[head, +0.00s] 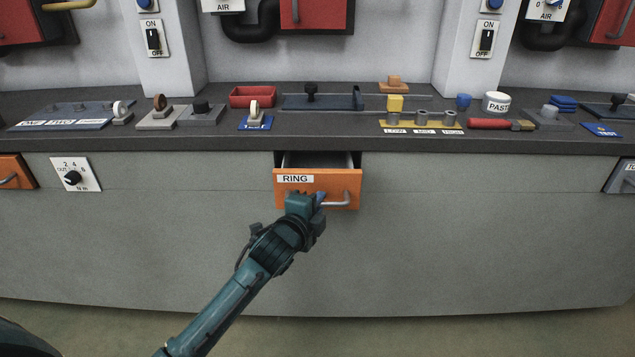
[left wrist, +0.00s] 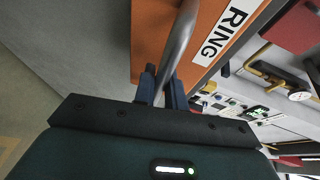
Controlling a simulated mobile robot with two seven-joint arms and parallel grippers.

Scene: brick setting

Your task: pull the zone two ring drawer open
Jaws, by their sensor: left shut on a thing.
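My left gripper (head: 320,199) is at the handle. In the left wrist view, the fingers of my left gripper (left wrist: 160,88) are shut around the handle (left wrist: 178,45), with the orange drawer front (left wrist: 155,30) right behind it. The drawer's contents cannot be made out. My right gripper is not in view.
Another orange drawer (head: 15,172) is at the far left, beside a dial plate (head: 75,175). The floor before the counter is clear.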

